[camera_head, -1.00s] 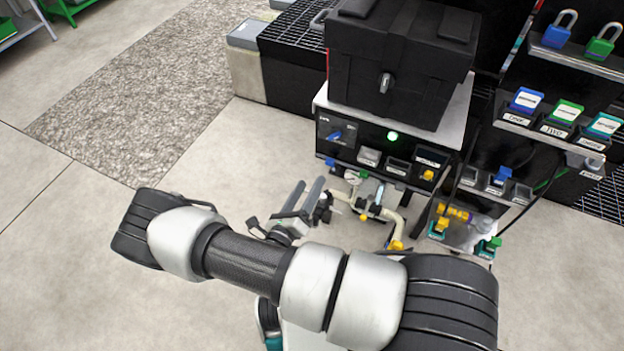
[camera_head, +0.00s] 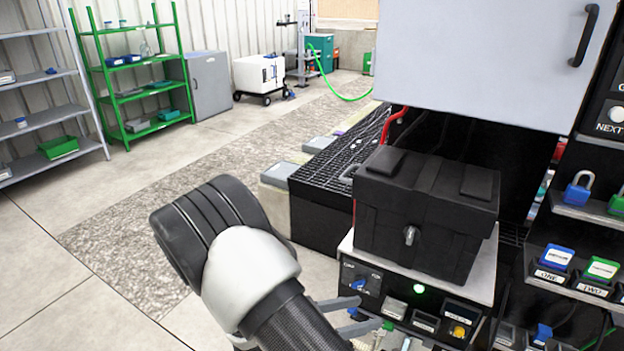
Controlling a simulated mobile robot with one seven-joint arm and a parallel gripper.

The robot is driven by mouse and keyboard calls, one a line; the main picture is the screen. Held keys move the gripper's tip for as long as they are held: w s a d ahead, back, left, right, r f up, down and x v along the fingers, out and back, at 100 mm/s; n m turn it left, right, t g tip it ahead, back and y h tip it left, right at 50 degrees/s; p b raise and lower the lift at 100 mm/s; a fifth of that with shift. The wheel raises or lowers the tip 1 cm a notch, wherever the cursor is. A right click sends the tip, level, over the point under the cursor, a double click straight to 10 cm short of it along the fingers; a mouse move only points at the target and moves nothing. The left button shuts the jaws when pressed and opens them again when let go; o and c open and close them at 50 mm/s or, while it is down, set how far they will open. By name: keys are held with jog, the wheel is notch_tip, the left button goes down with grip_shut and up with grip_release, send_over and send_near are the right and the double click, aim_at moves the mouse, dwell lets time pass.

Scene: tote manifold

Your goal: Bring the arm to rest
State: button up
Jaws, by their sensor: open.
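My arm, dark grey and silver, rises from the bottom of the head view with its bent joint left of centre. My gripper (camera_head: 350,315) shows only in part, past the right side of the arm, low in the picture. Its two grey fingers are apart and point right, toward the front of the bench unit. I see nothing between them. The gripper's body is hidden behind the arm. I cannot tell whether a fingertip touches the panel.
A black box (camera_head: 425,215) sits on the bench unit with a lit green lamp (camera_head: 418,289). A grey cabinet (camera_head: 470,65) hangs above. Padlocks (camera_head: 578,194) and labelled blocks stand at right. Green shelves (camera_head: 125,98) stand far left. The floor at left is clear.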

jog(key=s+d+r+m+y, duration=0.1)
jog(key=s+r+m+y, duration=0.4)
jog(key=r+m, duration=0.4)
jog(key=s+d+r+m+y, duration=0.1)
jog(key=s+r+m+y, duration=0.4)
jog(key=r+m, duration=0.4)
jog(key=s+d+r+m+y, duration=0.2)
jog(key=s+r+m+y, duration=0.35)
jog(key=r, duration=0.55)
notch_tip(320, 180, up, 14)
jog(key=m+h+p, duration=0.1)
jog(key=p, duration=1.4)
jog(key=shift+s+a+r+g+h, duration=0.15)
jog(key=shift+a+g+h, duration=0.1)
jog(key=shift+g+h, duration=0.1)
